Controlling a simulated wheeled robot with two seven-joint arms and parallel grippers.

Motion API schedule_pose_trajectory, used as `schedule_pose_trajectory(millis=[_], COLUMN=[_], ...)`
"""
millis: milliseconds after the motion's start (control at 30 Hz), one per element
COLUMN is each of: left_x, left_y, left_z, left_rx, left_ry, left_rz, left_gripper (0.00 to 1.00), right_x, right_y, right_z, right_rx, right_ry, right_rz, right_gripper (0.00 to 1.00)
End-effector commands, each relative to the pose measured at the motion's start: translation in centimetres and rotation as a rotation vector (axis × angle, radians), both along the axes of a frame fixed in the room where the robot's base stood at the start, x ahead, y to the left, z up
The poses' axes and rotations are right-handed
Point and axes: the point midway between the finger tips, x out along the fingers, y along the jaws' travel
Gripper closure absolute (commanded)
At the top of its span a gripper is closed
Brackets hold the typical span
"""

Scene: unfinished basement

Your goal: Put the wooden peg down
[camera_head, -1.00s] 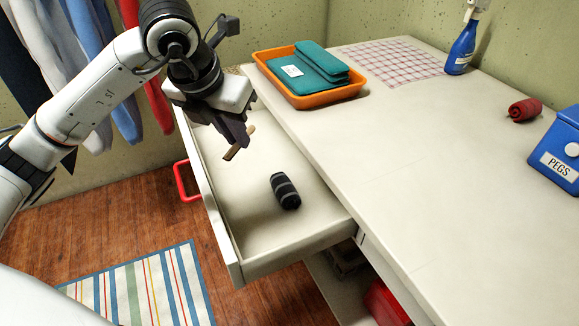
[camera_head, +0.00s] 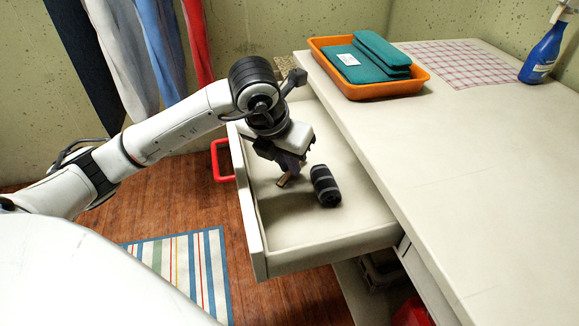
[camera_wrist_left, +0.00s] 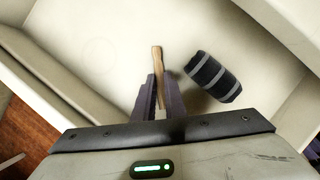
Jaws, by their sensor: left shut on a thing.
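My left gripper (camera_head: 288,174) is inside the open drawer (camera_head: 258,226), low over its floor. It is shut on the wooden peg (camera_head: 282,182). In the left wrist view the peg (camera_wrist_left: 157,62) sticks out between the two fingertips (camera_wrist_left: 159,92), pointing away from the palm. I cannot tell whether the peg touches the drawer floor. A dark rolled sock bundle with grey stripes (camera_head: 325,186) lies in the drawer just right of the gripper, apart from it; it also shows in the wrist view (camera_wrist_left: 213,77). My right gripper is not in view.
The white worktop (camera_head: 440,185) lies right of the drawer. On it are an orange tray (camera_head: 375,91) with teal folded cloths, a checked cloth (camera_head: 455,62) and a blue spray bottle (camera_head: 543,55). The drawer's near part is clear. A red handle (camera_head: 216,160) is on its front.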

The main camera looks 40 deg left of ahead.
Motion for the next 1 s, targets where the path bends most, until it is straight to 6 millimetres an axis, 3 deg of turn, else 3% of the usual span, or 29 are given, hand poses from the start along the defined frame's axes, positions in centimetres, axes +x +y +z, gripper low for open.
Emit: schedule_pose_trajectory(millis=[400, 433, 533, 833, 1000], left_x=[0.0, 0.0, 0.0, 0.0, -0.4], left_y=[0.0, 0.0, 0.0, 0.0, 0.0], left_z=[-1.0, -0.9, -0.8, -0.6, 1.1], left_rx=[0.000, 0.001, 0.000, 0.000, 0.001], left_ry=[-0.001, -0.002, -0.001, -0.002, -0.005], left_rz=[-0.001, -0.001, -0.001, 0.000, -0.002], left_gripper=[1.00, 0.84, 0.71, 0.71, 0.71], right_x=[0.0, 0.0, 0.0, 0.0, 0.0], right_y=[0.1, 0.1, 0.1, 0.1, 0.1], right_z=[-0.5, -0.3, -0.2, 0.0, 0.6], right_rx=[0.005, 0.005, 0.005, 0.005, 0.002], right_ry=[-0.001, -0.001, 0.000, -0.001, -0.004], right_rz=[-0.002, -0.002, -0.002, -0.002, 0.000], right_gripper=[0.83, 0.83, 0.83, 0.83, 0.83])
